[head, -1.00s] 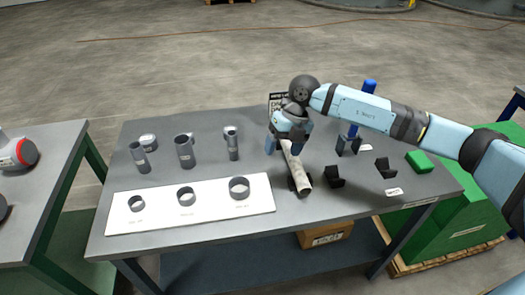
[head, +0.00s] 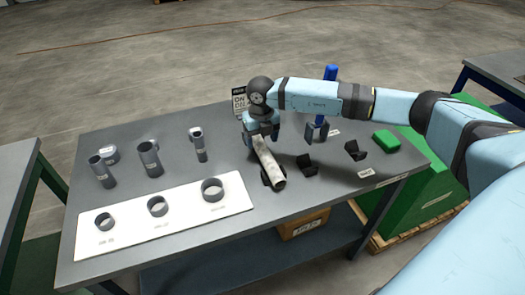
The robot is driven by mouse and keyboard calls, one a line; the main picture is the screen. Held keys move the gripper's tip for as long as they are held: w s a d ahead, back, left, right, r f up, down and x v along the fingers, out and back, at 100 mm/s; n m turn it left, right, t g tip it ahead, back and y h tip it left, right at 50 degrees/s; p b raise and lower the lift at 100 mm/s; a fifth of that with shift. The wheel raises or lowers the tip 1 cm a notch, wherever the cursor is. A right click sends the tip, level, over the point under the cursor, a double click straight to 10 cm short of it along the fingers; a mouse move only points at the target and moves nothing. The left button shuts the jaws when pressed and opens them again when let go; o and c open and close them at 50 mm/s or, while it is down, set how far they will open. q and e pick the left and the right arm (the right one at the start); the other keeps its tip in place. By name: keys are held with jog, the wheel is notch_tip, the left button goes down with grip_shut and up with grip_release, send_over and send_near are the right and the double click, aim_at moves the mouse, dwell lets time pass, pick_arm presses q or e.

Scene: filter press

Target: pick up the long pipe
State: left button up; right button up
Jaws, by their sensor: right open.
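The long pipe (head: 268,163) is a pale, worn tube lying on the grey table, with its near end resting on a small dark support (head: 266,180). My left gripper is not in view.
The grey table (head: 330,205) also holds a white board (head: 180,228) with several rings, grey pipe fittings (head: 150,158) at left, black holders (head: 307,165), a blue-handled tool (head: 330,75) and a green block (head: 385,141). A sign (head: 239,101) stands behind the gripper.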

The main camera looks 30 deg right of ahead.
aim_at(262, 146)
notch_tip(262, 146, down, 5)
jog(key=shift+d+r, duration=0.15)
jog(key=shift+r, duration=0.1)
jog(key=c, duration=1.1)
